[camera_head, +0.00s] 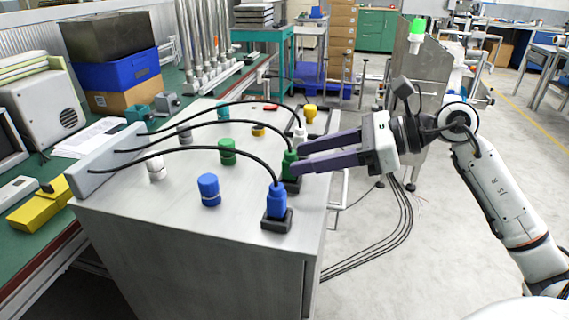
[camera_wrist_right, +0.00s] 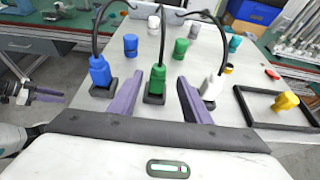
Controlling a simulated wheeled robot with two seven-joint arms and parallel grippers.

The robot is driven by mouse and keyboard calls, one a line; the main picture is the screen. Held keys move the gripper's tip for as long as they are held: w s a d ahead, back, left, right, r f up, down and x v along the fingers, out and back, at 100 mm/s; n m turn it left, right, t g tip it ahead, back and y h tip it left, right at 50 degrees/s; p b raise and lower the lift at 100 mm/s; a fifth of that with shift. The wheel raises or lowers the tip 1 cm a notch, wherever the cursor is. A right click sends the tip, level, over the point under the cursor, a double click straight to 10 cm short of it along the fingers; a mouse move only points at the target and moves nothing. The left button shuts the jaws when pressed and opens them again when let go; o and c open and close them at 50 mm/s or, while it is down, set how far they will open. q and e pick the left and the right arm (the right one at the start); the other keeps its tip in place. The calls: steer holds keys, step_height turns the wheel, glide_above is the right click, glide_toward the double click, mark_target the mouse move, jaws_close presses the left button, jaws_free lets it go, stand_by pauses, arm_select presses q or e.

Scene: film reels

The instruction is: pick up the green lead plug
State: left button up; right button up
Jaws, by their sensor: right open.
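The green lead plug (camera_head: 289,160) stands upright in a dark square holder at the right edge of the grey cabinet top, with a black cable rising from it. My right gripper (camera_head: 297,157) is open, its purple fingers reaching in from the right at the plug. In the right wrist view the green plug (camera_wrist_right: 157,78) stands between the open fingertips (camera_wrist_right: 160,75), with a visible gap on each side. My left gripper (camera_wrist_right: 45,95) shows small at the left of the wrist view; its opening is unclear.
The blue plug (camera_head: 276,200) stands in front of the green one and the white plug (camera_head: 300,132) behind it. Their cables run to a grey panel (camera_head: 110,160). Blue (camera_head: 208,190) and green (camera_head: 227,151) cylinders stand farther left. A black tray (camera_wrist_right: 275,120) lies beyond the white plug.

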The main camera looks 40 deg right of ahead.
mark_target(272, 183)
steer(key=x, duration=0.4)
steer(key=p+x, duration=0.1)
steer(key=x, duration=0.3)
steer(key=shift+s+a+f, duration=0.1)
steer(key=shift+a+f, duration=0.05)
steer(key=shift+f, duration=0.2)
jaws_close()
